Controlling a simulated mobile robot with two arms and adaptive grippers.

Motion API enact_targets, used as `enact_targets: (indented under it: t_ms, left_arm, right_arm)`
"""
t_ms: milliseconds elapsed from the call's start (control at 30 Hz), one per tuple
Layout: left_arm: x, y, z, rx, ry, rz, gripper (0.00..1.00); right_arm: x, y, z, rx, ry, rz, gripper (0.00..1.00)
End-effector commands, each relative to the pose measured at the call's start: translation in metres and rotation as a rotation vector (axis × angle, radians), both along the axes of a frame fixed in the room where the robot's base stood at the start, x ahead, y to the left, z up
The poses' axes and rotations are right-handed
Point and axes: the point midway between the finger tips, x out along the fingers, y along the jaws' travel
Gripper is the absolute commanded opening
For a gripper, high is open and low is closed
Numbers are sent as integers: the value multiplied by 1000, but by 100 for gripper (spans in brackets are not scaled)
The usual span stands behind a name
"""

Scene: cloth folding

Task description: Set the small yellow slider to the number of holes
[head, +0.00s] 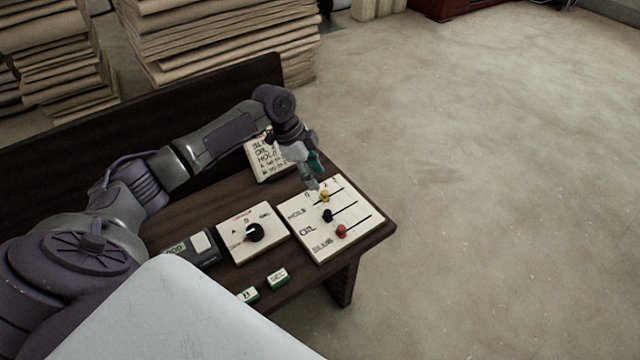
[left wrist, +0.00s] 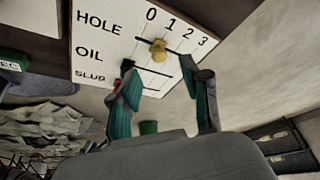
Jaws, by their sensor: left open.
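The slider board (head: 325,245) is a pale panel with HOLE, OIL and SLUB rows and a 0 to 3 scale; it also shows in the left wrist view (left wrist: 88,52). The small yellow slider (head: 325,196) is on the HOLE row. In the left wrist view the yellow knob (left wrist: 158,50) sits near the low end, around 0 to 1; its exact mark is unclear. My left gripper (head: 314,178) is open just above and behind the knob. Its fingers (left wrist: 160,75) are spread and empty, one toward each side of the knob. My right gripper is not in view.
A black slider (head: 327,216) and a red slider (head: 341,231) sit on the other rows. A dial panel (head: 235,247), a printed card (head: 262,170) and green-white blocks (head: 278,277) share the dark table (head: 382,232). Cloth stacks (head: 215,45) stand behind. Floor at right is clear.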

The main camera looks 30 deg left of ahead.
Motion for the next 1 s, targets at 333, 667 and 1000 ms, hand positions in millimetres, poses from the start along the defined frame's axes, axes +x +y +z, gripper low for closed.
enact_targets:
  t_ms: [333,667,1000]
  left_arm:
    - [-9,22,57,-1,-1,0,47]
    - [-11,24,64,0,1,-1,47]
    - [-11,24,64,0,1,-1,47]
  right_arm:
    - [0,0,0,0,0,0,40]
    - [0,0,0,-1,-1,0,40]
    - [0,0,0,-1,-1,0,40]
